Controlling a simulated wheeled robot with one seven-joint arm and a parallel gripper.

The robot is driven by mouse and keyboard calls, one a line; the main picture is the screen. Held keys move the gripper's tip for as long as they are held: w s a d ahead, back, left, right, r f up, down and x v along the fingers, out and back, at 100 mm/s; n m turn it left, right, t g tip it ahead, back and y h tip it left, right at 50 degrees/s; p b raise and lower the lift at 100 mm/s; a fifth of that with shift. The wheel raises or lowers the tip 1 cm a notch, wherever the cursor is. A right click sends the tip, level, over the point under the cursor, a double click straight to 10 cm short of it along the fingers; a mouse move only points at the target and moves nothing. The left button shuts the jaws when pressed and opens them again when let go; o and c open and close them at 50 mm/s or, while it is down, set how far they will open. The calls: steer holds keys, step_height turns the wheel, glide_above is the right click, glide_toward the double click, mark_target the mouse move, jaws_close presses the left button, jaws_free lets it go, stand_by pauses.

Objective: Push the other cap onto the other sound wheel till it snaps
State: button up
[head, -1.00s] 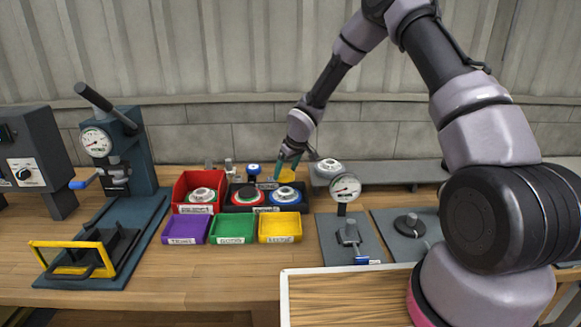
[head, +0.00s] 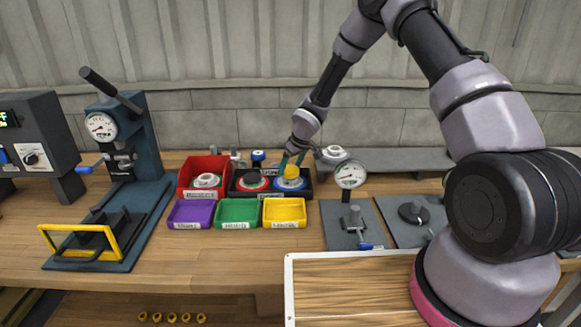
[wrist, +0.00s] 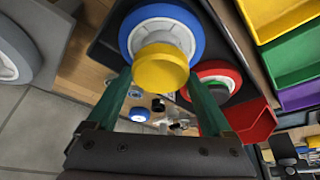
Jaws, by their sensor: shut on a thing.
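My gripper (head: 291,161) has its green fingers shut on a yellow cap (wrist: 163,70). The cap is over the hub of the blue-rimmed wheel (wrist: 190,14), which lies in the black tray (head: 233,190). I cannot tell whether the cap is seated or just above the hub. A red-rimmed wheel (head: 251,183) lies to its left in the same tray; it also shows in the wrist view (wrist: 213,72).
A red bin (head: 190,168) with a grey wheel (head: 206,181) stands left of the tray. Purple (head: 190,213), green (head: 236,212) and yellow (head: 284,211) bins stand empty in front. A dial gauge (head: 350,174) stands right. A blue-topped item (head: 258,156) stands behind the tray.

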steer(key=shift+f, duration=1.35)
stand_by(1.6)
steer(key=o, duration=1.1)
steer(key=v, duration=1)
steer(key=shift+s+d+r, duration=0.1)
steer(key=shift+r, duration=0.3)
